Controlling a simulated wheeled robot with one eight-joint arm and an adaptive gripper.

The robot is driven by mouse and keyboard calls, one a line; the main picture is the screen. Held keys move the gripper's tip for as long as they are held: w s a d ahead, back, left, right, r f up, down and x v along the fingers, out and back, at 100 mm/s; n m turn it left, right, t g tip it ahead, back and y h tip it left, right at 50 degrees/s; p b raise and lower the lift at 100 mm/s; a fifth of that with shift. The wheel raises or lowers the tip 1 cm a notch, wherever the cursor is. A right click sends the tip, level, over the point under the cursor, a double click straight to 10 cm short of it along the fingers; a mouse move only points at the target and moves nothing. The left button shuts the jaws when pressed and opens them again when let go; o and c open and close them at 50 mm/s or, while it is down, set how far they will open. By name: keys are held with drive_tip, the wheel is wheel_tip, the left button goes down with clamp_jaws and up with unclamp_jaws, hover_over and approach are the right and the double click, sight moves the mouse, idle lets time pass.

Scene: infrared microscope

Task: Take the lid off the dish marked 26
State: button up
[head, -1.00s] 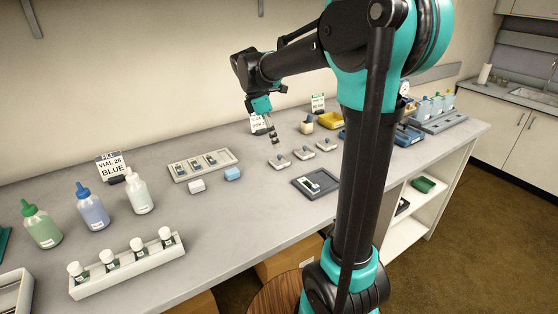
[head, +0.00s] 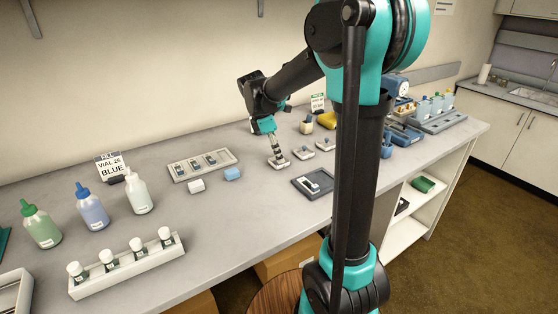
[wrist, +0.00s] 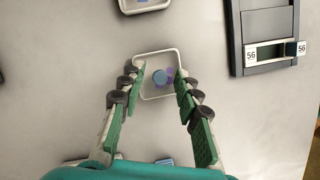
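Three small pale dishes stand in a row in the head view: the left one (head: 279,163), the middle one (head: 303,152) and the right one (head: 326,144). No number can be read on them, so I cannot tell which is 26. My gripper (head: 276,152) is low at the left dish. In the wrist view my gripper (wrist: 160,79) is open, with its green-padded fingers on both sides of a pale square-edged dish (wrist: 146,96). Round blue and purple shapes show at its middle. I cannot tell whether the fingers touch it. Part of another dish (wrist: 143,5) shows at the top.
A dark plate (head: 301,185) with a slide lies in front of the dishes; the wrist view shows its "56" label (wrist: 250,54). A white block (head: 196,186), a blue block (head: 232,174) and a slide tray (head: 222,156) are to the left. Yellow and blue containers stand behind right.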

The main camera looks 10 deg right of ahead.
drive_tip(key=c, duration=0.5)
